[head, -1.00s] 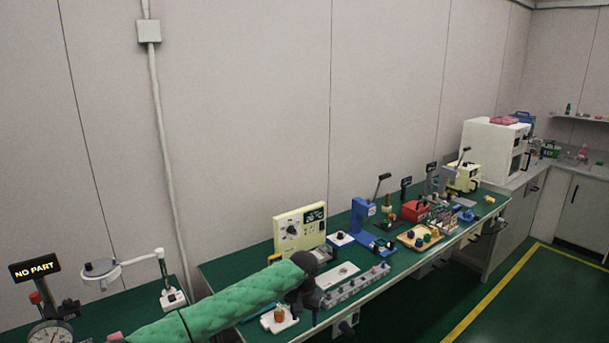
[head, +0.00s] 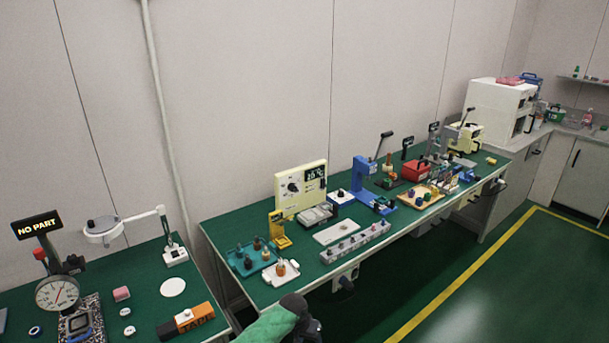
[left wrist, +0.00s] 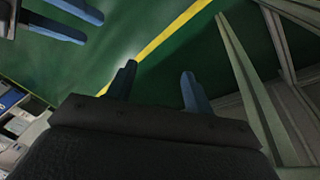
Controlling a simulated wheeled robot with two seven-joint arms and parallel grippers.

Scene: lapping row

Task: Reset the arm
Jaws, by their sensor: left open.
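My left arm in its green quilted sleeve (head: 268,328) shows at the bottom edge of the head view, with its dark wrist end low in front of the bench. My left gripper (left wrist: 158,72) is open and empty in the left wrist view, its two blue-grey fingers apart above the green floor. My right gripper (left wrist: 74,22) shows at the top left of the left wrist view, with its two blue fingers apart and nothing between them. The head view does not show my right gripper.
The long green bench (head: 222,228) carries a cream control box (head: 300,190), a teal tray (head: 250,262), a blue press (head: 364,180) and a wooden tray (head: 418,203). A left bench holds a dial gauge (head: 58,293) and an orange tape box (head: 190,322). Floor beyond the yellow line (head: 470,270) is clear.

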